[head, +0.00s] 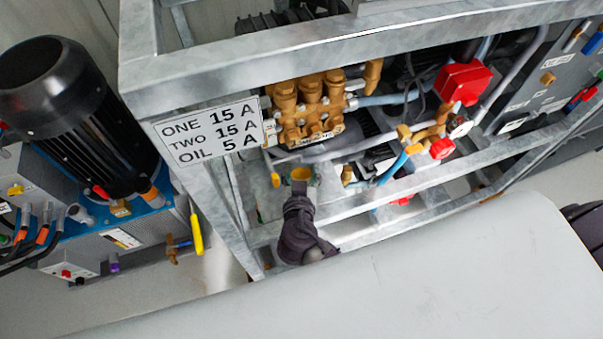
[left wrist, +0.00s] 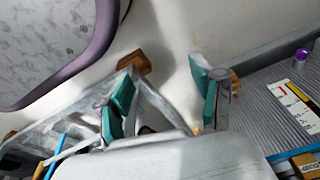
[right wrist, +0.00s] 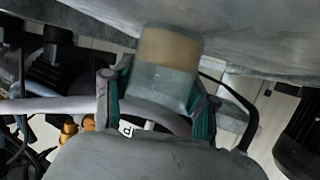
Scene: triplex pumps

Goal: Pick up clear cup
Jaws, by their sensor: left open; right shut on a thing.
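The clear cup (right wrist: 165,85) fills the upper middle of the right wrist view. It is see-through, with a tan band of contents at its far end. My right gripper (right wrist: 158,108) has its green pads against both sides of the cup. In the head view the right gripper (head: 300,190) reaches into the pump frame, with the cup's amber opening (head: 301,174) at its tip, below the brass pump head. My left gripper (left wrist: 162,95) is open and empty in the left wrist view, its two green pads well apart. I do not see it in the head view.
The grey metal frame (head: 215,65) surrounds the brass pump (head: 305,105). Its lower rails (head: 400,185) run close to the right gripper. A label plate (head: 210,132) hangs at its corner. A second unit with a black motor (head: 75,110) stands at left.

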